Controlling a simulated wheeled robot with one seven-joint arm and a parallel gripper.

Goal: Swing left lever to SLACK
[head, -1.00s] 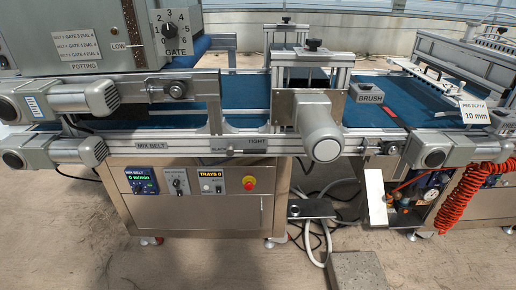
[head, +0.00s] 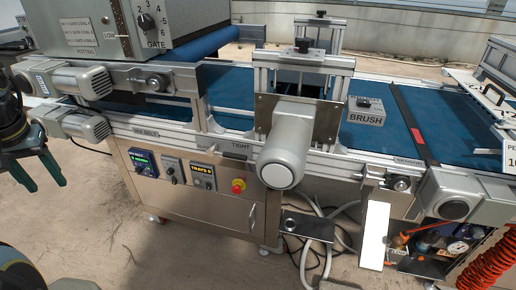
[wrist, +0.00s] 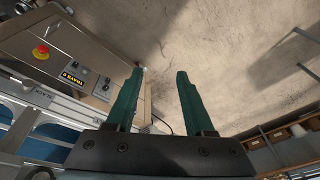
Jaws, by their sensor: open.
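A small dark lever handle (head: 236,156) sits on the front rail of the conveyor, just left of the big grey motor. It appears to lie along the rail near the TIGHT label (head: 242,147). The SLACK label (head: 207,147) is further left and hard to read. In the wrist view the SLACK label (wrist: 40,91) shows at the left edge; the lever is not clear there. My gripper (head: 46,186) is at the left edge of the head view, well left of the lever and apart from it. Its green fingers (wrist: 160,73) are apart and empty, over bare floor in the wrist view.
The big grey motor (head: 284,150) juts out right of the lever. Below the rail is the cabinet (head: 222,212) with a red stop button (head: 238,186). Belt-end motors (head: 75,125) stick out between my gripper and the lever.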

